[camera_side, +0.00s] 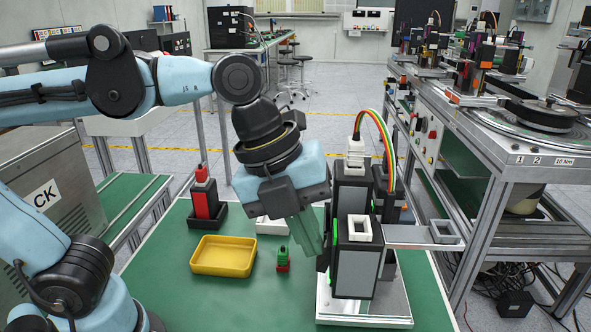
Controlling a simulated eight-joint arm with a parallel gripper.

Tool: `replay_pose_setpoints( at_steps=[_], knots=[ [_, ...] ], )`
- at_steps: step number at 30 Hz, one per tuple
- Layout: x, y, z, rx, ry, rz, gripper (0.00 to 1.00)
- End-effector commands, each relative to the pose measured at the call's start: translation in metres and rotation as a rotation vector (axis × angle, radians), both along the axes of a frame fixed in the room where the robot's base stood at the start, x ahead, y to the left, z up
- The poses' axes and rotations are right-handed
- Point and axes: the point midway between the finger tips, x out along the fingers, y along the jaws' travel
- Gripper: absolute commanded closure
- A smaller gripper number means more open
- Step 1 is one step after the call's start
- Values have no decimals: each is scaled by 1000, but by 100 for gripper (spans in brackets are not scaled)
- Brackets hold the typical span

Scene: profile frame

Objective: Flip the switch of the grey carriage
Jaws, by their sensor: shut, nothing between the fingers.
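A grey block with black sides (356,270), which may be the grey carriage, stands upright on a pale metal base right of centre. A white square frame (360,229) sits on its top. A green-lit strip (334,238) shows on its left side. I cannot make out a switch; the left face is partly hidden by my gripper. My gripper (317,252) is shut and empty, pointing down close to the left side of this block. I cannot tell whether the fingers touch it.
A similar block (352,189) with a coloured ribbon cable stands just behind. A grey plate (408,236) juts out to the right. A yellow tray (223,256), a small green-and-red piece (283,259), a white box (271,226) and a red piece (204,197) in a black holder are on the green table.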

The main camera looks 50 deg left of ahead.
Motion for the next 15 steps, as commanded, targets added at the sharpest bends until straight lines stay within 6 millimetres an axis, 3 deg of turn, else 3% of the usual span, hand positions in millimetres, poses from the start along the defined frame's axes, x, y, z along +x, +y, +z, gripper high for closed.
replay_pose_setpoints(
  at_steps=[15],
  knots=[
    [-7, 7, 4, -2, -2, 2, 100]
  ],
)
